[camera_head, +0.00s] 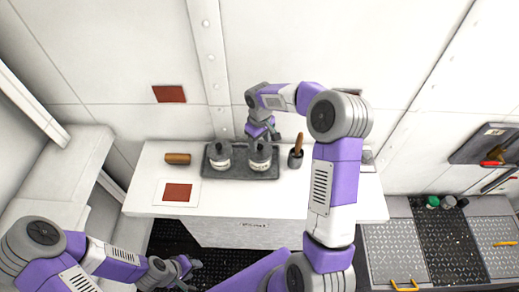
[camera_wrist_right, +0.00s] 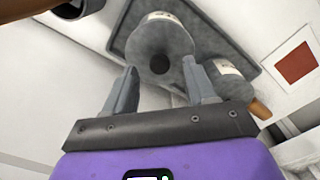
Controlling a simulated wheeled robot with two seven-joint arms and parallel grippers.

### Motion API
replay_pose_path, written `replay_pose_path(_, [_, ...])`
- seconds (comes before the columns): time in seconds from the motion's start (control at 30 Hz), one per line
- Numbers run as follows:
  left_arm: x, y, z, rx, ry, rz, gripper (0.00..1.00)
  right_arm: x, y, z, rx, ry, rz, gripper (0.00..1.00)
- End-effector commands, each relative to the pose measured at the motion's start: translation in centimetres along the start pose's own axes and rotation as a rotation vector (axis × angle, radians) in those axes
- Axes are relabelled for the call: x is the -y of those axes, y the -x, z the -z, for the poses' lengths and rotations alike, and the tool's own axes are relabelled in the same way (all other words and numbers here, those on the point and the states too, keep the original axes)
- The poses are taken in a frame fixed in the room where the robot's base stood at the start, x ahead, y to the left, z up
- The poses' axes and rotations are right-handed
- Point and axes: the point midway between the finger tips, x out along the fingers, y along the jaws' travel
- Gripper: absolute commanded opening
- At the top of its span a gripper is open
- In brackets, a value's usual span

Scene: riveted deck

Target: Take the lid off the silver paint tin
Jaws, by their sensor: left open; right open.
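Two grey paint tins with pale labels stand upright on a dark tray (camera_head: 240,174): a left tin (camera_head: 219,158) and a right tin (camera_head: 260,160). I cannot tell from colour which one is called silver. Both look lidded. My right gripper (camera_head: 262,134) is over the right tin, pointing down. In the right wrist view, its open fingers (camera_wrist_right: 160,90) are either side of the grey lid with a dark round knob (camera_wrist_right: 160,64); contact is not clear. The other tin (camera_wrist_right: 230,82) is beside it. My left gripper (camera_head: 193,272) is open and empty, low in front of the bench.
The tray is on a white bench (camera_head: 290,201). A brush pot (camera_head: 295,158) stands just right of the tray. A brown cylinder (camera_head: 177,158) and a red sample card (camera_head: 178,192) lie left. The bench front is mostly clear.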

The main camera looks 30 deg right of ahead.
Motion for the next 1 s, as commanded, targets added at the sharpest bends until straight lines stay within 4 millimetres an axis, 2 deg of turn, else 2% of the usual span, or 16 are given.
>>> replay_pose_path(0.03, [0.0, 0.1, 0.0, -0.001, 0.0, 0.0, 0.43, 0.0, -0.8, -0.1, 0.003, 0.001, 0.001, 0.56])
replay_pose_path(0.17, [0.0, 0.1, 0.0, -0.001, 0.0, 0.0, 0.43, 0.0, -2.1, 0.0, 0.0, 0.0, 0.001, 0.56])
replay_pose_path(0.43, [0.0, 0.1, 0.0, -0.001, 0.0, 0.0, 0.43, 0.0, -2.4, 0.0, -0.001, 0.0, 0.0, 0.54])
replay_pose_path(0.7, [0.0, 0.1, 0.0, -0.001, 0.0, 0.0, 0.43, 0.0, -2.3, 0.0, -0.001, 0.0, 0.0, 0.13])
replay_pose_path(0.8, [0.0, 0.1, 0.0, -0.001, 0.0, 0.0, 0.43, 0.0, -2.3, 0.0, -0.001, 0.0, 0.0, 0.0])
replay_pose_path(1.0, [0.0, 0.1, 0.0, -0.001, 0.0, 0.0, 0.43, 0.0, -2.3, 0.0, -0.001, 0.0, 0.0, 0.0])
